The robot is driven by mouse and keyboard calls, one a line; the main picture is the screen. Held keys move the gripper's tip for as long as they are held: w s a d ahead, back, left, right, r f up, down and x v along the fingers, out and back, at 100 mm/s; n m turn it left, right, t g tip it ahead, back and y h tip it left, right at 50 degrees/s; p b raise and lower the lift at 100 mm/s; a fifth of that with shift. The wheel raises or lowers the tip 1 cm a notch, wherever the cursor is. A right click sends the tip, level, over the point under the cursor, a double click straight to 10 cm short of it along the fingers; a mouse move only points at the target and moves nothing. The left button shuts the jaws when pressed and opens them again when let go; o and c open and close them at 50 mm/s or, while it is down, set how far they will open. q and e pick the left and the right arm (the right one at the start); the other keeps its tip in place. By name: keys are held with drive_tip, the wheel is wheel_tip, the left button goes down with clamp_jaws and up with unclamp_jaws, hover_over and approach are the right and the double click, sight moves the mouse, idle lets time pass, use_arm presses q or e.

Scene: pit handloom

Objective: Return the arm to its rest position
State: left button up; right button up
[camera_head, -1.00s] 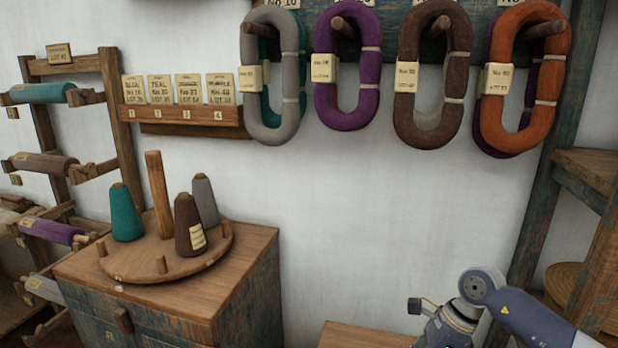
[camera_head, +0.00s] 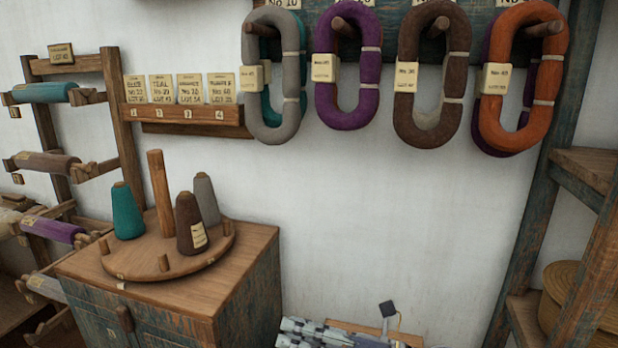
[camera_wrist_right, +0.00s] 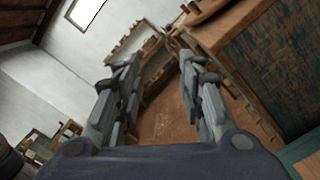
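My right gripper (camera_head: 345,334) shows only in part at the bottom edge of the head view, in front of the white wall. In the right wrist view its two fingers (camera_wrist_right: 156,70) stand apart with nothing between them, so it is open and empty. Brown floor or wood shows beyond the gap. My left gripper is in neither view.
A wooden cabinet (camera_head: 250,262) carries a round peg board (camera_head: 140,262) with teal, brown and grey cones. Yarn hanks hang above, including an orange one (camera_head: 490,110). A spool rack (camera_head: 120,130) stands left, a shelf frame (camera_head: 530,230) right. Bare wall lies between.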

drive_tip(key=w+d+r+m+t+h, duration=0.1)
drive_tip(key=w+d+m+t+h, duration=0.1)
drive_tip(key=d+m+t+h, duration=0.65)
drive_tip(key=w+d+r+m+t+h, duration=0.15)
drive_tip(key=m+t, duration=0.35)
drive_tip(key=m, duration=0.8)
drive_tip(key=s+d+f+m+g+h, duration=0.35)
drive_tip(key=d+f+m, duration=0.2)
drive_tip(key=f, duration=0.25)
drive_tip(key=s+d+f+m+g+h, duration=0.2)
drive_tip(key=d+f+m+h, duration=0.25)
drive_tip(key=f+m, duration=0.25)
drive_tip(key=s+d+f+m+g, duration=0.1)
drive_tip(key=s+f+m+g, duration=0.35)
drive_tip(key=s, duration=0.75)
drive_tip(key=s+d+f+m+g, duration=0.1)
drive_tip(key=s+f+m+g, duration=0.1)
drive_tip(key=s+f+g, duration=0.7)
drive_tip(key=s+f+t, duration=0.2)
drive_tip(key=s+f, duration=0.1)
drive_tip(key=f, duration=2.1)
drive_tip(key=s+d+f+g, duration=0.1)
drive_tip(key=s+d+f, duration=0.2)
drive_tip(key=s+f, duration=1.3)
drive_tip(key=shift+s+f+n+y+p, duration=0.35)
drive_tip(key=shift+s+f+n, duration=0.1)
drive_tip(key=shift+s, duration=0.25)
